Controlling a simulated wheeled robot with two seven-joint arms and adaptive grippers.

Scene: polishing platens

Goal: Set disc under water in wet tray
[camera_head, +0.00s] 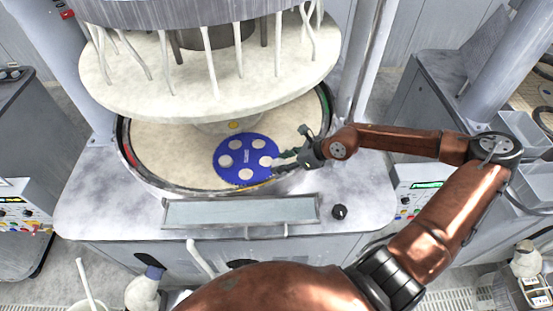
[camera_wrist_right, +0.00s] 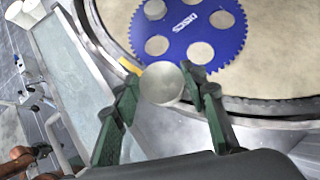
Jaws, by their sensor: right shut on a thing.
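My right gripper (camera_head: 284,162) reaches in from the right to the right edge of a blue toothed carrier (camera_head: 246,173). In the right wrist view the gripper (camera_wrist_right: 165,88) is shut on a pale round disc (camera_wrist_right: 162,84). The disc is between the two green fingertips, over the platen's rim and beside the carrier (camera_wrist_right: 188,28). I cannot make out the held disc in the head view. A greyish disc (camera_wrist_right: 155,9) sits in one carrier hole. I cannot identify the wet tray or any water with certainty. My left gripper is not in view.
The carrier lies on the cream lower platen (camera_head: 165,160). A thick upper platen (camera_head: 205,80) with hanging hoses is above it. A shallow rectangular panel or trough (camera_head: 240,211) is at the front. A black knob (camera_head: 340,211) is beside it. Translucent bins (camera_head: 525,190) stand far right.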

